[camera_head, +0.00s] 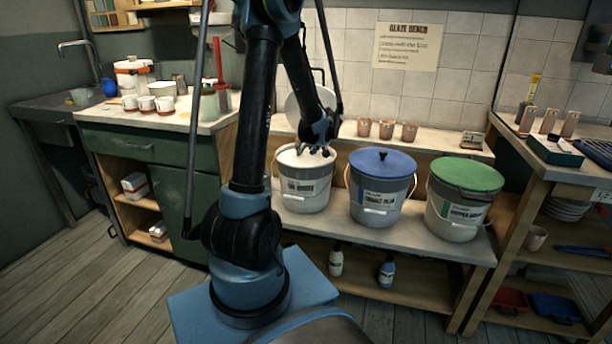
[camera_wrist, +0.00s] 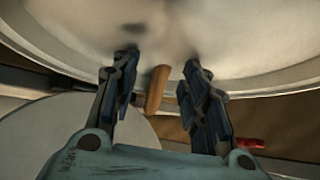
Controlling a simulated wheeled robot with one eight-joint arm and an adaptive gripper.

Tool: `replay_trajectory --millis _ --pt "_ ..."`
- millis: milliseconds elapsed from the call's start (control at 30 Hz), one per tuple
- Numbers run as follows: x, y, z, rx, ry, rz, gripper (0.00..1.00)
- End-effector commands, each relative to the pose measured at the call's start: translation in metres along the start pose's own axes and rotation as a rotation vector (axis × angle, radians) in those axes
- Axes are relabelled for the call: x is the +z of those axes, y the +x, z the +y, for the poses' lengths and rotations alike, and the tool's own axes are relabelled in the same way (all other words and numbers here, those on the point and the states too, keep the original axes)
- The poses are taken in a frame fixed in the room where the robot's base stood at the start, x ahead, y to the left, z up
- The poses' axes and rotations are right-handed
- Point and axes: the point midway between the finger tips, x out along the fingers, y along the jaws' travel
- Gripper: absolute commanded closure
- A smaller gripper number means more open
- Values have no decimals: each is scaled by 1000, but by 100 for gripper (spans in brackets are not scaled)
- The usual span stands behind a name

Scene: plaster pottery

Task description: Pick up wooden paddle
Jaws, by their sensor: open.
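My gripper (camera_head: 316,148) is open above the white open bucket (camera_head: 306,198) at the left of the bucket row. In the wrist view, the two fingers of my gripper (camera_wrist: 161,60) point into the bucket's pale interior (camera_wrist: 235,40). A short brown wooden piece (camera_wrist: 156,90), likely the wooden paddle's handle, shows between the fingers, apart from both. The rest of it is hidden or blends into the pale surface. In the head view I cannot make out the paddle, since my arm and gripper cover that spot.
A bucket with a blue lid (camera_head: 383,162) and one with a green lid (camera_head: 466,174) stand right of the white bucket. A pale round lid (camera_head: 303,108) leans behind it. Several clay cups (camera_head: 387,129) stand on the ledge behind. A shelf unit (camera_head: 540,172) stands at the right.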

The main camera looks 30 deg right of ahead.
Motion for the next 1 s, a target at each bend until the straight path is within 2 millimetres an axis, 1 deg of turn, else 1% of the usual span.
replay_trajectory --millis 167,500,600,800,833,867,900,967,1000 --pt "-1 8 -2 -1 -1 0 59" --pt "-5 47 -5 0 0 -1 59" --pt "-5 52 -5 0 0 0 59" --pt "-6 53 -5 0 0 0 59" --pt "-6 53 -5 -1 0 1 61" --pt "-6 53 -5 -1 0 1 68" --pt "-6 53 -5 -1 -1 1 77" --pt "-6 53 -5 0 -1 0 91" --pt "-6 53 -5 0 0 0 100"
